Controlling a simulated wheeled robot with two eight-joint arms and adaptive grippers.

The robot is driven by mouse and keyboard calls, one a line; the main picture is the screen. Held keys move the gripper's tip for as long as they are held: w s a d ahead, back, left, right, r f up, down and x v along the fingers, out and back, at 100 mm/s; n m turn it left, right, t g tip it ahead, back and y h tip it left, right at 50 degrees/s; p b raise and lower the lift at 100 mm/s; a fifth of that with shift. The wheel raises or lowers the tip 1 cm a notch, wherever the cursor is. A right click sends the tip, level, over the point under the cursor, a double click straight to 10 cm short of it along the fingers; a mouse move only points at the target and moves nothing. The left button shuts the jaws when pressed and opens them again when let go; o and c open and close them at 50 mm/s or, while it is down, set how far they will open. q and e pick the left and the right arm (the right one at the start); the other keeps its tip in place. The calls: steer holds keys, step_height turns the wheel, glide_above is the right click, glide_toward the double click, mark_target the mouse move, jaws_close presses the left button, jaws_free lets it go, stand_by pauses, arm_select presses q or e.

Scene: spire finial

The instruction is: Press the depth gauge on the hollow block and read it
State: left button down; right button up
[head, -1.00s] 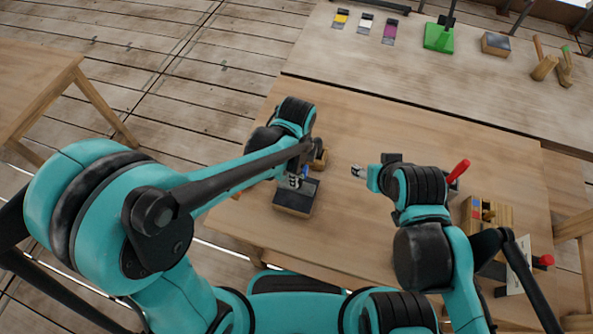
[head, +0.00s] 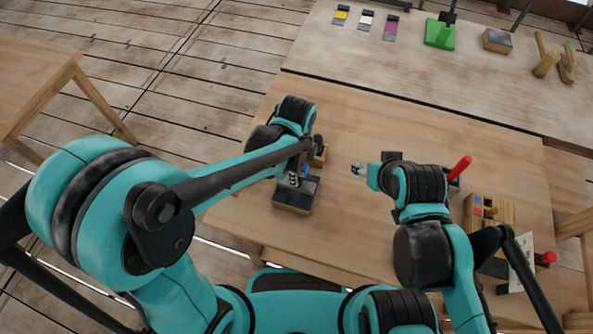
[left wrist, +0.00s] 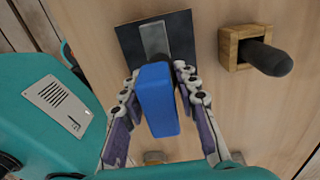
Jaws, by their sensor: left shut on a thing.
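My left gripper (head: 297,174) is shut on a blue block-like piece (left wrist: 160,100), probably the depth gauge; in the head view only a small bit of blue shows. The piece is over the near edge of a dark-topped block (head: 293,203), which shows a grey rectangle on top in the left wrist view (left wrist: 182,33). I cannot tell whether they touch. A small wooden block (left wrist: 231,47) with a dark opening and a black rod (left wrist: 268,58) stands to the right, apart from the gripper. I see no gauge reading. My right gripper (head: 359,170) hovers over the table; its jaw gap is unclear.
A wooden rack (head: 505,212) and red-handled tools (head: 460,168) are at the table's right. A back bench holds coloured pads (head: 390,28), a green stand (head: 439,35), a dark-topped block (head: 497,40) and brushes (head: 546,65). The table's middle (head: 400,125) is clear.

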arm_select(q)
steer(key=shift+f+b, duration=0.7)
steer(key=shift+f, duration=0.2)
steer(key=shift+f, duration=0.1)
stand_by(1.0)
step_height(320, 180, up, 5)
steer(key=p, duration=0.4)
steer(key=shift+f+b, duration=0.15)
steer(key=shift+b, duration=0.15)
stand_by(0.9)
steer(key=shift+f+b, duration=1.85)
steer(key=shift+f, duration=0.3)
